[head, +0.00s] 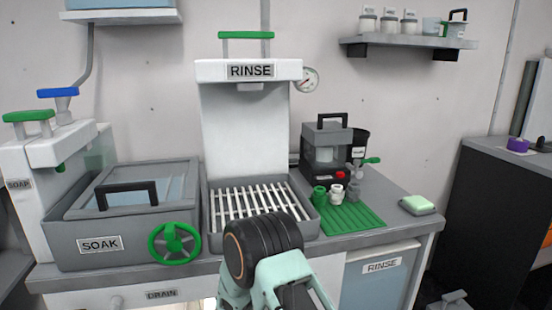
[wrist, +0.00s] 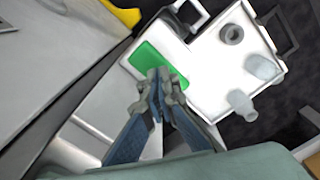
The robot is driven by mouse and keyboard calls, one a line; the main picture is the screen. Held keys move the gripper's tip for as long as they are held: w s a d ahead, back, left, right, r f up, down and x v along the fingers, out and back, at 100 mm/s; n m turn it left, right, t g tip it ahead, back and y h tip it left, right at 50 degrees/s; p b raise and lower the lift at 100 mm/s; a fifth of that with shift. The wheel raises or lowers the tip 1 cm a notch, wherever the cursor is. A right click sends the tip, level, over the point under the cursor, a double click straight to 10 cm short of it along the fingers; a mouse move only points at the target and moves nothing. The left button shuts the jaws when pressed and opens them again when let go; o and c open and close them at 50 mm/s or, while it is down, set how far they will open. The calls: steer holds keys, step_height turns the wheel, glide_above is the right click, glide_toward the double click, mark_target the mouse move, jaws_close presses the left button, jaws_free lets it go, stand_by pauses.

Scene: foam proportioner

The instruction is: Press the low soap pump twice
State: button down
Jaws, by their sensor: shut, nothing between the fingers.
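At the far left of the head view stands a white dispenser labelled SOAP (head: 18,185). A green-topped pump (head: 28,117) stands at its front, and a blue-topped pump (head: 58,93) stands a little behind and higher in the picture. I cannot read a label that names either one as low. My gripper (wrist: 160,82) shows in the wrist view, its fingertips together with nothing between them, above a white surface with a green pad. In the head view my arm is at bottom centre, well right of the pumps, and the fingertips cannot be made out.
The lidded SOAK tank (head: 99,244) with a green handwheel (head: 174,244) stands beside the dispenser. The RINSE station (head: 250,71) is at centre. A green ribbed mat (head: 352,220) holds small fittings before a dark machine (head: 325,150). A white tray (wrist: 205,90) shows in the wrist view.

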steer(key=shift+f+b, duration=1.3)
steer(key=shift+f, duration=0.4)
steer(key=shift+r, duration=0.1)
steer(key=shift+r+p, duration=1.6)
steer(key=shift+r, duration=0.65)
steer(key=shift+f, duration=0.2)
steer(key=shift+f+b, duration=1.85)
steer(key=shift+f, duration=0.2)
steer(key=shift+r+p, duration=1.5)
steer(key=shift+r, duration=0.75)
